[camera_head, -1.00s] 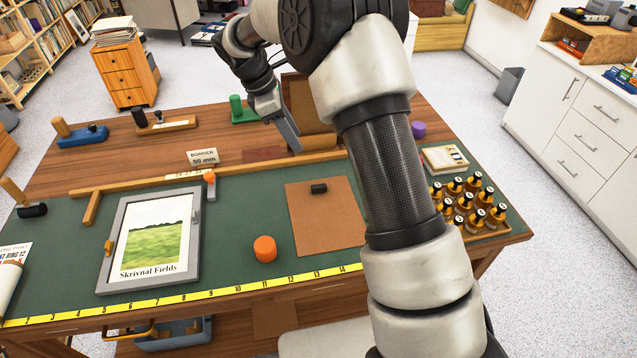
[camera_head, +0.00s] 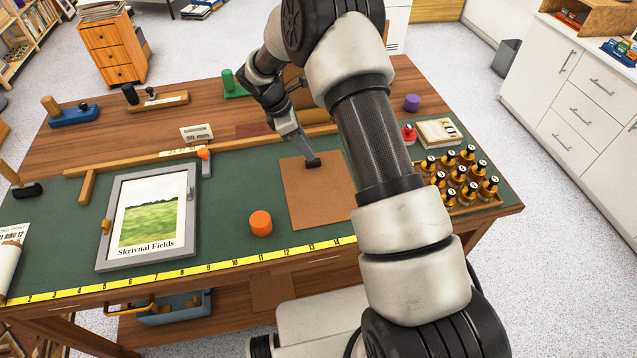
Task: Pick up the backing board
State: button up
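The backing board (camera_head: 318,200) is a flat brown square lying on the green mat, right of the framed print. A small black block-like handle (camera_head: 314,164) sits on its far part. My gripper (camera_head: 307,152) reaches down from the far side, with its tip at or just above the handle. I cannot tell whether it touches the handle or whether its fingers are open or shut. My arm covers the area right of the board and may hide its right edge.
A grey frame (camera_head: 106,240) with a landscape print lies at left. An orange round puck (camera_head: 260,223) stands left of the board. Several amber bottles (camera_head: 459,180) stand in a tray at right. A wooden rail (camera_head: 235,145) runs behind the board. A yellow ruler (camera_head: 225,264) lines the front edge.

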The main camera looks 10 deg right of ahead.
aim_at(319, 183)
jog(key=x, duration=0.4)
jog(key=shift+s+a+f, duration=0.1)
jog(key=shift+s+f, duration=0.2)
jog(key=shift+f, duration=0.05)
jog(key=shift+c, duration=0.2)
grip_shut()
jog(key=shift+r, duration=0.1)
